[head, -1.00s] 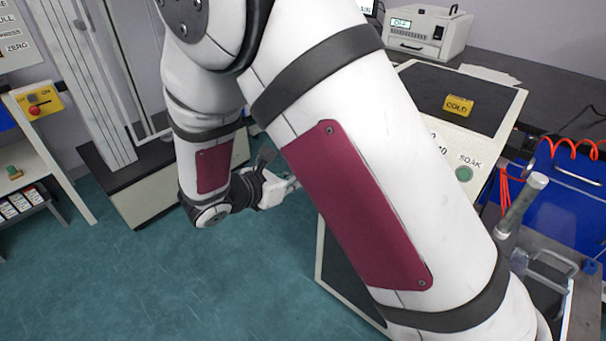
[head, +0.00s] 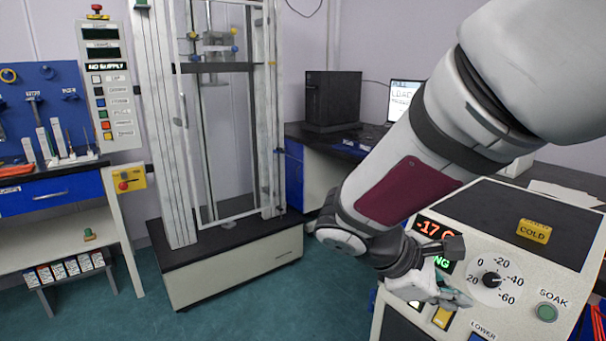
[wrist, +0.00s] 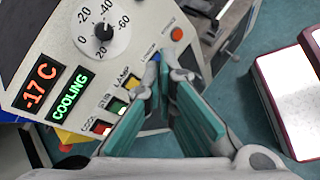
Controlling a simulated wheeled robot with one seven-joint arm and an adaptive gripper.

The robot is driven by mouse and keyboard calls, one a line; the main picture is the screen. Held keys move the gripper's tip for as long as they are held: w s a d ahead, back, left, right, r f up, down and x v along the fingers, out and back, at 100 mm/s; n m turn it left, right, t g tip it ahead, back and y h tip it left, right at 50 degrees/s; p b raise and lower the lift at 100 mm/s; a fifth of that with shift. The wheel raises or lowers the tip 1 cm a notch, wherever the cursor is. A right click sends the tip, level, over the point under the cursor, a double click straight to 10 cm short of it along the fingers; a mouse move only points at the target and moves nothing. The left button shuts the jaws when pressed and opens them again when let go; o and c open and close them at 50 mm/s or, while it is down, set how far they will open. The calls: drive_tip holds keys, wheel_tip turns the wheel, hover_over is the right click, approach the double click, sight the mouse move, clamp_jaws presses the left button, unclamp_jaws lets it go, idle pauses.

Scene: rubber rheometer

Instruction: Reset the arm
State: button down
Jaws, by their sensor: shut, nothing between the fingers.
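My arm comes in from the upper right in the head view and bends at a dark joint. My gripper (head: 455,298) is low in front of the cold machine's control panel (head: 520,270), which it partly covers. In the wrist view my gripper (wrist: 166,72) has its teal-padded fingers converging to the tips, with nothing held. The panel (wrist: 40,55) fills the left of that view, with a red "-17 C" display (wrist: 41,86), a green "COOLING" display (wrist: 70,94) and a dial (wrist: 103,32). Whether the fingers touch the panel is unclear.
A tall glass-fronted test frame (head: 225,130) stands on a dark-topped base (head: 235,275) left of my arm. A shelf bench (head: 60,255) is at the far left. A computer (head: 333,102) sits on the back desk. Teal floor (head: 330,295) is open between frame and machine.

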drive_tip(key=s+d+r+m+g+y, duration=0.2)
drive_tip(key=s+r+m+y, duration=0.15)
drive_tip(key=s+m, duration=0.6)
drive_tip(key=s+a+m+t+y, duration=0.2)
drive_tip(key=s+a+m+y, duration=0.3)
drive_tip(key=s, duration=0.8)
wheel_tip(320, 180, up, 19)
drive_tip(key=a+n+t+y+p, duration=0.1)
drive_tip(key=t+p, duration=0.2)
drive_tip(key=p, duration=1.4)
drive_tip(key=shift+r+p, duration=0.15)
drive_tip(key=shift+p, duration=0.2)
